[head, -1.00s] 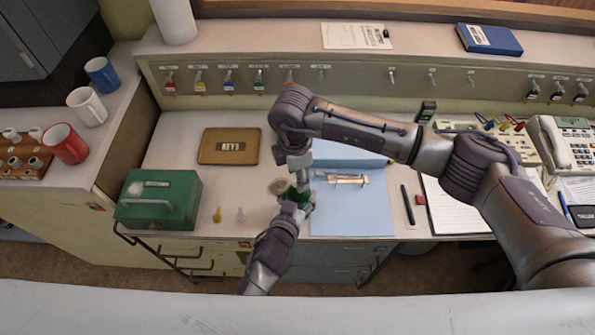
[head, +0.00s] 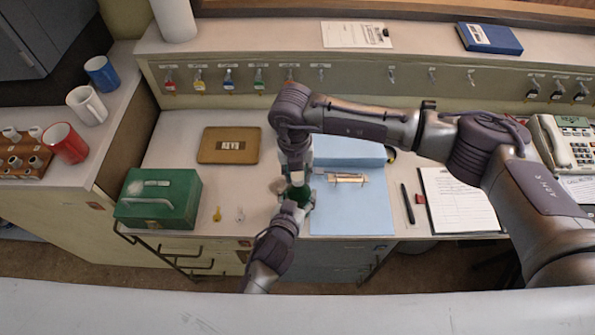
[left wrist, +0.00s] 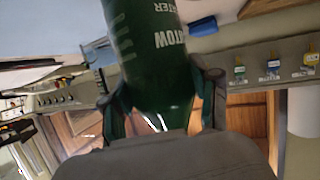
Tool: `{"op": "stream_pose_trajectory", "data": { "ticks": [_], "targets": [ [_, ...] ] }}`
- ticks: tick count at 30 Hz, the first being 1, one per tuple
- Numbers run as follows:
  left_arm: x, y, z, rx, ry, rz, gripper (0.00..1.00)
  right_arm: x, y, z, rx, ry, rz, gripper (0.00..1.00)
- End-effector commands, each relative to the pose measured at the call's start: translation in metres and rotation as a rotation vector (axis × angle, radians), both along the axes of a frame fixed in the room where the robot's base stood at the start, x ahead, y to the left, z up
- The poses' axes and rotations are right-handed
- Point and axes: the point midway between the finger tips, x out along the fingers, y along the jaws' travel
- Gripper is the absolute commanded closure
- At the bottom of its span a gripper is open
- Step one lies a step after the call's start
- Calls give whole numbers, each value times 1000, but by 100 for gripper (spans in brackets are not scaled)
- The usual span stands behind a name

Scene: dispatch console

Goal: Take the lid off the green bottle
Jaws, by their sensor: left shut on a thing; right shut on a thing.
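The green bottle (head: 298,194) stands at the front of the desk between my two grippers, mostly covered by them in the head view. In the left wrist view its dark green body (left wrist: 152,50) with pale lettering fills the upper middle. My left gripper (head: 299,206) is shut on the bottle from the front; its fingers (left wrist: 165,95) lie on either side of it. My right gripper (head: 296,175) reaches down from above and is shut at the bottle's top, on the lid. The lid itself is hidden, and I cannot tell whether it is apart from the bottle.
A blue folder (head: 350,212) lies right of the bottle, a small pale round thing (head: 276,186) close to its left. A clipboard (head: 459,200) lies right.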

Motion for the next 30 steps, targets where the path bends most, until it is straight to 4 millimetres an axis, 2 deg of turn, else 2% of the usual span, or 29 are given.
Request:
{"op": "stream_pose_trajectory", "data": {
  "ticks": [3,30],
  "targets": [
    [-1,-1,0,0,1,-2,100,1,0,1,0,9,271,100],
    [-1,-1,-1,0,1,-2,100,0,0,2,0,105,2358,100]
  ]
}}
